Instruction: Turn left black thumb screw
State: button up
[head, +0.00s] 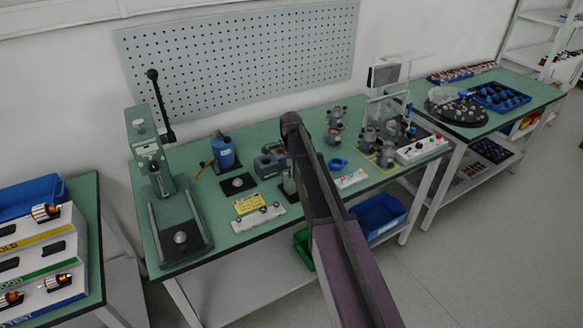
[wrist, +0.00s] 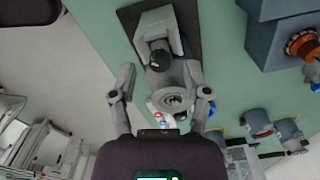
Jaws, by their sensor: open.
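In the wrist view a grey fixture (wrist: 157,28) stands on a black plate on the green table. A black knob (wrist: 159,59), which looks like a thumb screw, sits on the fixture. A round grey metal part (wrist: 173,99) shows nearer to me. My gripper (wrist: 162,95) is open, with one finger on each side of this round part and nothing visibly clamped. The black knob lies ahead of the fingertips, apart from them. I cannot tell whether it is the left one of a pair. In the head view my arm hides the gripper and most of the fixture.
A blue-grey block with a copper-wound part (wrist: 302,45) stands to the right in the wrist view. Several grey parts stand on the green table (head: 222,254) in the head view. A press (head: 152,165) is at its left, beside a blue container (head: 223,153).

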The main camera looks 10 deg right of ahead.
jog(key=shift+r+p, duration=5.9)
jog(key=shift+r, duration=0.35)
jog(key=s+f+n+b, duration=0.8)
jog(key=s+f+b, duration=0.3)
jog(key=s, duration=0.3)
jog(key=s+f+n+b, duration=0.9)
jog(key=s+f+b, duration=0.2)
jog(key=s, duration=0.4)
jog(key=shift+a+f+b, duration=0.15)
jog(key=shift+f+b, duration=0.15)
jog(key=shift+s, duration=0.1)
